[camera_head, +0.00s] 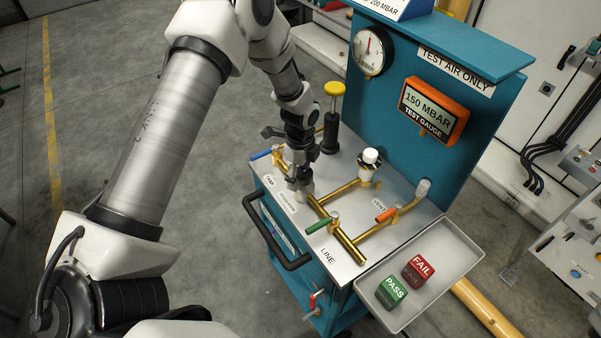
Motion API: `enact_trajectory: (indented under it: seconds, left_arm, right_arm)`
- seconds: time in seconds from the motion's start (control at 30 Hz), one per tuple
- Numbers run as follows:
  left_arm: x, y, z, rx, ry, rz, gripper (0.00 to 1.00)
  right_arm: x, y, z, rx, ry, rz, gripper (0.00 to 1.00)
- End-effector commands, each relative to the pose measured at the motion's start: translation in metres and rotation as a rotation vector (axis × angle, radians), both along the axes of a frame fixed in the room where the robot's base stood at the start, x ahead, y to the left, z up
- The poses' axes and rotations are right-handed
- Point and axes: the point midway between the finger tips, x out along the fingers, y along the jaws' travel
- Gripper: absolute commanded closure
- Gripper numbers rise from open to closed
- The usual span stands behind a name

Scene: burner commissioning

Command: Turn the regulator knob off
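My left gripper (300,181) points down over the left part of the cart's steel top. Its fingertips are at a small grey knob-like fitting (304,192) on the brass pipe line, beside a small label I cannot read clearly. The fingers largely hide that fitting, so I cannot tell whether they grip it or only stand around it. I cannot confirm from its label that it is the regulator knob. A white-capped fitting with a dark collar (369,160) stands upright farther right on the brass pipe. My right gripper is not in view.
Close by are a blue lever (261,155), green lever (318,226), orange lever (386,215) and yellow-topped pump (333,92). The teal panel carries a dial gauge (369,50) and a gauge reading 150 MBAR (433,110). A tray (452,262) holds PASS and FAIL blocks.

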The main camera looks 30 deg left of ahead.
Motion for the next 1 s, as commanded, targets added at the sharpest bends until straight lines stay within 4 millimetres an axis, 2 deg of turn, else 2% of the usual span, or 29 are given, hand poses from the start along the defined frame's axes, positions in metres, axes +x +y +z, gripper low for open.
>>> enact_trajectory:
  seconds: [1.0]
  left_arm:
    - [0.0,0.0,0.087,0.0,0.0,0.001,0.24]
  right_arm:
    - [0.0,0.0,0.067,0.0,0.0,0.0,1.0]
